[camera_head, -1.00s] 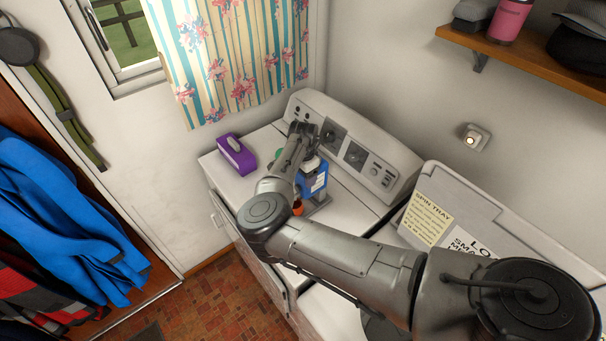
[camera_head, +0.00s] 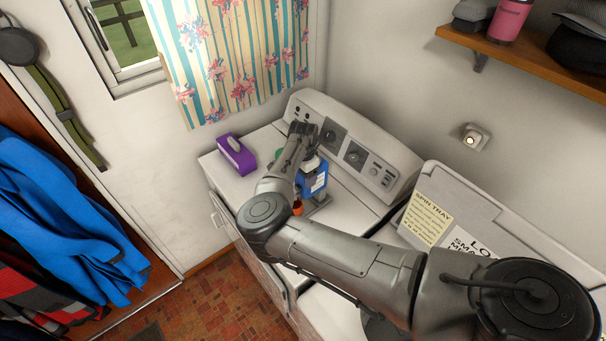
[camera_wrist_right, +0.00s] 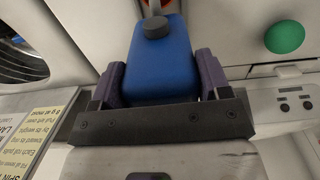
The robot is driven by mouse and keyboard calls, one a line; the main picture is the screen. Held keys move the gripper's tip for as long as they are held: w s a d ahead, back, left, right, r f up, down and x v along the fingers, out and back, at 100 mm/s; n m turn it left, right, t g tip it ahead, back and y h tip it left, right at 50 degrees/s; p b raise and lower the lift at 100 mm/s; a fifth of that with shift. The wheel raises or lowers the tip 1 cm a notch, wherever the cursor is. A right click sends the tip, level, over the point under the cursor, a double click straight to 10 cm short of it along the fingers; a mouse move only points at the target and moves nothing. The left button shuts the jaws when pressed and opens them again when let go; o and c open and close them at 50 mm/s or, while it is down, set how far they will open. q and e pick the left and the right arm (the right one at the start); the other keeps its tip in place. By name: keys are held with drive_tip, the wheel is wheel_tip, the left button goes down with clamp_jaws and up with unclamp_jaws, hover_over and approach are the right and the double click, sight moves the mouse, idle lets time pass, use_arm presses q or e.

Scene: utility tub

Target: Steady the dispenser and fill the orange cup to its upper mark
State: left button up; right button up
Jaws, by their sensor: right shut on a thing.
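The blue dispenser (camera_head: 316,183) stands on the white machine top, partly hidden by my right arm. In the right wrist view the blue dispenser (camera_wrist_right: 160,65), with a dark round cap, sits between the two purple-grey fingers of my right gripper (camera_wrist_right: 162,72). That gripper is shut on it. The orange cup (camera_head: 298,208) is low beside the dispenser, partly covered by my forearm. Its marks and any liquid level cannot be made out. My left gripper is not in view.
A purple box (camera_head: 237,155) stands to the left on the machine top. A green round thing (camera_wrist_right: 284,37) is near the dispenser. The control panel (camera_head: 355,150) rises behind. A raised lid with labels (camera_head: 428,218) is to the right. The front left top is clear.

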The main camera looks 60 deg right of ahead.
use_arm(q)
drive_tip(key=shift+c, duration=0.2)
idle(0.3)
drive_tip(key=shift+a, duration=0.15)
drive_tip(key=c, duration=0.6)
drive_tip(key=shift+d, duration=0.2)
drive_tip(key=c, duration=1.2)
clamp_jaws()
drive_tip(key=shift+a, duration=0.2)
